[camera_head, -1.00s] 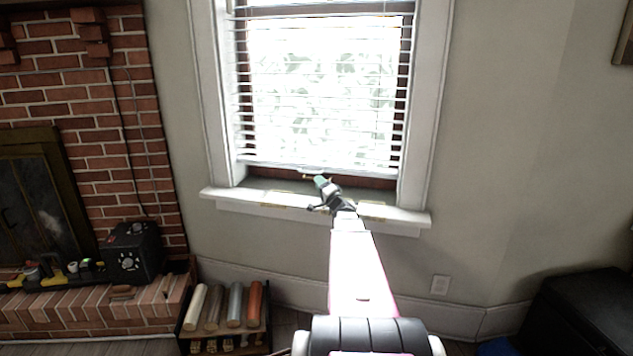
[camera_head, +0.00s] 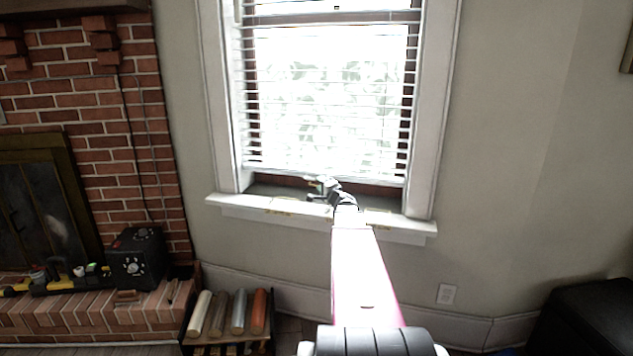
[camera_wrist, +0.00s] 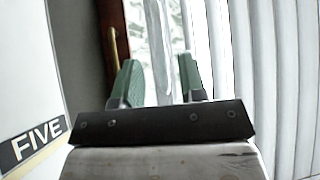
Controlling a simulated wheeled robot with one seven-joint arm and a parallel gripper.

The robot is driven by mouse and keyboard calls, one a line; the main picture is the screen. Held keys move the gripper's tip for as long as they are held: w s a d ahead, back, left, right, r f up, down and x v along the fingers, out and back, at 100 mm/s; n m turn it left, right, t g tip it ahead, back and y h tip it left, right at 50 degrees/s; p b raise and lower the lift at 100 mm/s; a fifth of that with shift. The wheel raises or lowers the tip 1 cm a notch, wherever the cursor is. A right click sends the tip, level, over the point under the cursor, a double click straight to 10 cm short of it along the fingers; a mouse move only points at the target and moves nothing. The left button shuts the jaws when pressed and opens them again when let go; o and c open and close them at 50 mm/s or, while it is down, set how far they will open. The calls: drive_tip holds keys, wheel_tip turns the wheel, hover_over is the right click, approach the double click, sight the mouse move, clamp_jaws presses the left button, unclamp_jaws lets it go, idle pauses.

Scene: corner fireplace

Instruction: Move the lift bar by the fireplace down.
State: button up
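The white bottom bar of the window blind (camera_head: 275,170) hangs across the lower part of the window, above the sill; I take it for the lift bar. My gripper (camera_head: 320,187) is at the bar's middle, just above the sill. In the wrist view, my gripper (camera_wrist: 158,82) has two green fingers standing apart. The bar's pale strip (camera_wrist: 168,45) runs between them, with white slats to the right. I cannot tell whether the fingers touch it. Brown sash wood and a gold fitting (camera_wrist: 113,45) lie by the left finger.
The white sill (camera_head: 250,207) runs below my gripper. A brick fireplace (camera_head: 140,100) stands at left, with a black box (camera_head: 135,262) on its hearth. A rack holds several rolls (camera_head: 240,312) below the window. A dark cabinet (camera_head: 590,320) stands at right.

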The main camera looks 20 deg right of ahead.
drive_tip(key=w, duration=0.4)
drive_tip(key=shift+w+a+r, duration=0.1)
drive_tip(key=shift+a+r, duration=0.15)
drive_tip(key=shift+r, duration=0.05)
drive_tip(key=shift+c, duration=0.3)
clamp_jaws()
drive_tip(key=shift+f, duration=2.5)
drive_tip(key=shift+o, duration=0.3)
unclamp_jaws()
